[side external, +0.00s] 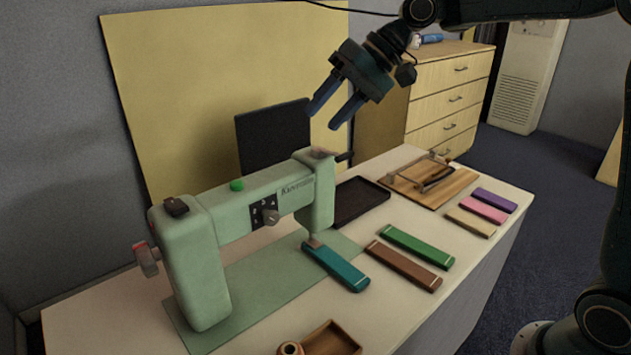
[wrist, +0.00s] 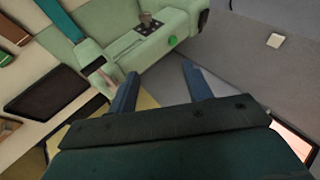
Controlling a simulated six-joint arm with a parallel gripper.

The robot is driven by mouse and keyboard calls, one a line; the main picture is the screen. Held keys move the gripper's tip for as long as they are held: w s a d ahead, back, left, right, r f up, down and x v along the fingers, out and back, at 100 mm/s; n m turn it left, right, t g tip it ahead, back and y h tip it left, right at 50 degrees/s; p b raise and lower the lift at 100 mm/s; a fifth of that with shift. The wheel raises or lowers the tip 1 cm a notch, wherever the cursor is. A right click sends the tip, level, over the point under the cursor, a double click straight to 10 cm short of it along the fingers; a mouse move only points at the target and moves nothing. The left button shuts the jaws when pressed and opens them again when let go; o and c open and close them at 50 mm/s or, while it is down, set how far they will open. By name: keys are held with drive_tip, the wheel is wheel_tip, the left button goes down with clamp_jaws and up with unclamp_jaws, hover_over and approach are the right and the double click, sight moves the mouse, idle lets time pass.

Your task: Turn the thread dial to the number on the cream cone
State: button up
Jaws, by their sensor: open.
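The thread dial (side external: 271,217) is a small grey knob on a dark plate (side external: 257,214) with white marks, on the front of the pale green sewing machine (side external: 195,265). I cannot read the marks or the dial's setting. The dial also shows in the wrist view (wrist: 147,19). My gripper (side external: 323,118) is open and empty, high above the machine's right end and apart from it. Its two blue fingers also show in the wrist view (wrist: 160,70). A small orange-brown piece with a dark hole (side external: 290,348) stands at the front edge. I cannot make out a cream cone or its number.
A green button (side external: 237,185) is on top of the machine. Teal (side external: 336,267), brown (side external: 403,265) and green (side external: 417,246) bars lie to its right. A black tray (side external: 360,201), a wooden board (side external: 433,183) and a small wooden tray (side external: 333,340) are also on the table. A dark panel (side external: 272,138) stands behind.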

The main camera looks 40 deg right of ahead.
drive_tip(key=w+a+n+g+h, duration=0.1)
drive_tip(key=w+a+h, duration=0.1)
drive_tip(key=w+h, duration=0.3)
drive_tip(key=r+g+h, duration=0.1)
drive_tip(key=g+h, duration=0.1)
drive_tip(key=g, duration=0.1)
hover_over(269, 216)
drive_tip(key=shift+w+d+f, duration=0.1)
drive_tip(key=shift+d+f, duration=0.05)
drive_tip(key=shift+f, duration=0.65)
drive_tip(key=shift+w+d+f, duration=0.1)
drive_tip(key=shift+f, duration=0.65)
drive_tip(key=shift+w+d+f, duration=0.1)
drive_tip(key=shift+d+f, duration=0.05)
drive_tip(key=shift+f, duration=0.65)
drive_tip(key=shift+f, duration=0.2)
wheel_tip(269, 216, down, 13)
drive_tip(key=shift+f, duration=0.2)
drive_tip(key=c, duration=1)
